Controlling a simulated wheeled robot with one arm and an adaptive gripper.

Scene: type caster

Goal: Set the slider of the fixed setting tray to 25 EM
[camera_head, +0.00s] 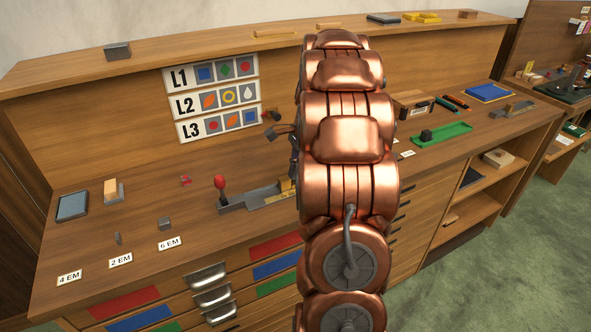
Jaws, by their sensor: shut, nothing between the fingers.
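A long grey metal tray (262,196), which looks like the setting tray, lies on the bench top left of my arm. A red-knobbed handle (220,187) stands upright at its left end. A brass-coloured piece (285,186) shows at its right end, where my arm hides the rest. No scale marks can be read on it. My gripper (273,132) is mostly hidden behind my copper arm. Only a dark part of it juts out left, above the tray in the picture and apart from the red knob. It is shut and empty.
Cards marked 4 EM (69,278), 2 EM (120,260) and 6 EM (170,243) lie along the front left edge, with small grey blocks behind. A green tray (455,133) with a dark block is right of my arm. A sign board (212,100) stands at the back.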

